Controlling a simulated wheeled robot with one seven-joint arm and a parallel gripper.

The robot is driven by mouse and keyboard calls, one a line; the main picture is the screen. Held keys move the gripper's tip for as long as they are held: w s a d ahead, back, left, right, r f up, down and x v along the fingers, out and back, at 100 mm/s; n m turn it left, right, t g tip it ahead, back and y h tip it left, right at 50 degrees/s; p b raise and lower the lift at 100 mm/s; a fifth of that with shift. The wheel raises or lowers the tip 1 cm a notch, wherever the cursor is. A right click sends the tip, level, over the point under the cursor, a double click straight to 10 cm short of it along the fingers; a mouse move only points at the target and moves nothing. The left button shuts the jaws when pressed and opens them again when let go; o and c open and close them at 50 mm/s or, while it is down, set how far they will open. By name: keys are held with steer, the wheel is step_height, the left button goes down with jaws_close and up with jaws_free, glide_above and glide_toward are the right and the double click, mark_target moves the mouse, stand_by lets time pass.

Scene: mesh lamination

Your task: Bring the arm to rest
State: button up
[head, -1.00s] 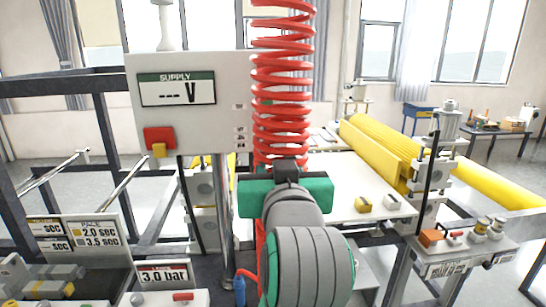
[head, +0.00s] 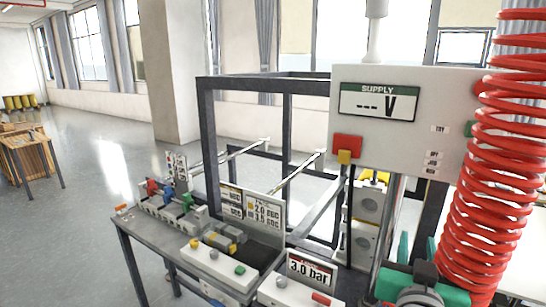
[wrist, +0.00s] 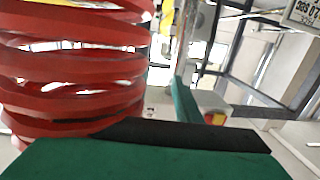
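My gripper (head: 415,262) is at the lower right of the head view, with a green body and upright green parts above it. It is partly cut off by the frame's bottom edge. In the wrist view its green body and black rail fill the bottom, and a green finger part (wrist: 184,108) stands beyond the rail. Nothing is seen held in it. The red coiled hose (head: 500,150) hangs close to the right of my gripper in the head view and fills the left of the wrist view. How far apart the fingertips are is not clear.
A white supply panel (head: 395,120) with a red button stands behind my gripper. A grey bench (head: 150,225) with control boxes and a 3.0 bar display (head: 312,268) lies to its left. A dark frame (head: 207,150) rises behind the bench. Open floor (head: 90,200) lies at far left.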

steer(key=a+f+n+y, duration=0.1)
steer(key=a+f, duration=0.3)
steer(key=f, duration=0.5)
steer(key=a+f+y, duration=0.1)
steer(key=a+f, duration=0.2)
steer(key=f, duration=0.5)
steer(key=s+a+f+n+y, duration=0.1)
steer(key=s+a+f, duration=0.25)
steer(key=f, duration=0.35)
steer(key=s+a+f+n+y, duration=0.1)
steer(key=s+a+f, duration=0.2)
steer(key=a+f, duration=0.3)
steer(key=s+a+f+n+y, duration=0.1)
steer(key=s+a+f, duration=0.25)
steer(key=s, duration=0.25)
steer(key=s+a+f+y, duration=0.1)
steer(key=s+a+f, duration=0.2)
steer(key=s+f, duration=0.25)
steer(key=s+a+y, duration=0.1)
steer(key=s+a, duration=0.2)
steer(key=s, duration=0.5)
steer(key=s+a+n+y, duration=0.1)
steer(key=s+a, duration=0.1)
steer(key=s, duration=0.6)
steer(key=shift+a+f, duration=0.3)
steer(key=shift+a, duration=0.1)
steer(key=shift+s, duration=0.15)
